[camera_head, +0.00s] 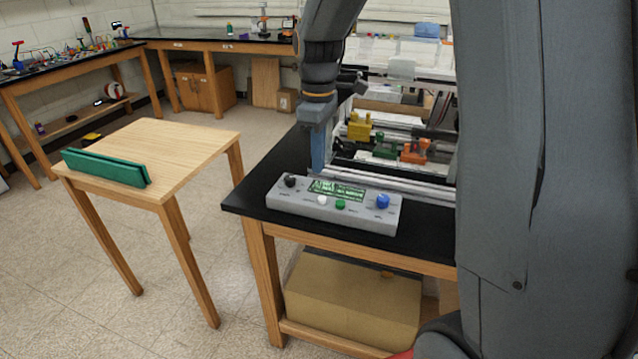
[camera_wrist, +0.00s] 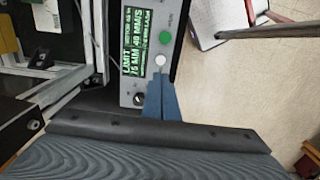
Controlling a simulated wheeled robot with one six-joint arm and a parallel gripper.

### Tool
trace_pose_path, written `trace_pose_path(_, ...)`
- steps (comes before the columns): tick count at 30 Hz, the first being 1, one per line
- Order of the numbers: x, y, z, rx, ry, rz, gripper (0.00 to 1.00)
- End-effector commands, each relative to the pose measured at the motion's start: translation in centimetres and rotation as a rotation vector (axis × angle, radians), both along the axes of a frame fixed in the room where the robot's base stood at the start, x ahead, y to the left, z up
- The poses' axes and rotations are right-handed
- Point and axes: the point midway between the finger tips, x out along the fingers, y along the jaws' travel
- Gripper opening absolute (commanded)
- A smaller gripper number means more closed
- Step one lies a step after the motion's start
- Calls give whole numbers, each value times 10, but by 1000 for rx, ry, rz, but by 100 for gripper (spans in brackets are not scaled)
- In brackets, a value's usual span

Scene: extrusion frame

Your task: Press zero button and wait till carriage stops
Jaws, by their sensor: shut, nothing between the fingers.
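A grey control box (camera_head: 300,205) sits at the front edge of the black table. It has a black knob (camera_head: 290,181), a white button (camera_head: 322,200), a green button (camera_head: 340,204), a blue knob (camera_head: 383,201) and a lit green display (camera_head: 337,190). Its small button labels are too small to read. My gripper (camera_head: 318,170) points down, shut and empty, above the box's left part. In the wrist view, my fingertips (camera_wrist: 161,78) are close to the white button (camera_wrist: 160,60); I cannot tell whether they touch. The display (camera_wrist: 135,42) there shows "75 MM 40 MM/S".
An extrusion frame with a yellow block (camera_head: 359,127) and an orange block (camera_head: 414,152) stands behind the box; which part is the carriage is unclear. A wooden table (camera_head: 190,150) with green bars (camera_head: 105,167) stands left. Open floor lies between the tables.

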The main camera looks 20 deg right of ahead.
Motion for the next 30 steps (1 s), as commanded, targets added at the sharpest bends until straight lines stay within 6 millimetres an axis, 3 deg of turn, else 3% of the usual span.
trace_pose_path(6, -2, 0, -42, -1, 4, 0, 0)
trace_pose_path(12, -1, 0, -67, 0, 2, 0, 0)
trace_pose_path(30, 0, 0, -83, 0, 0, 0, 0)
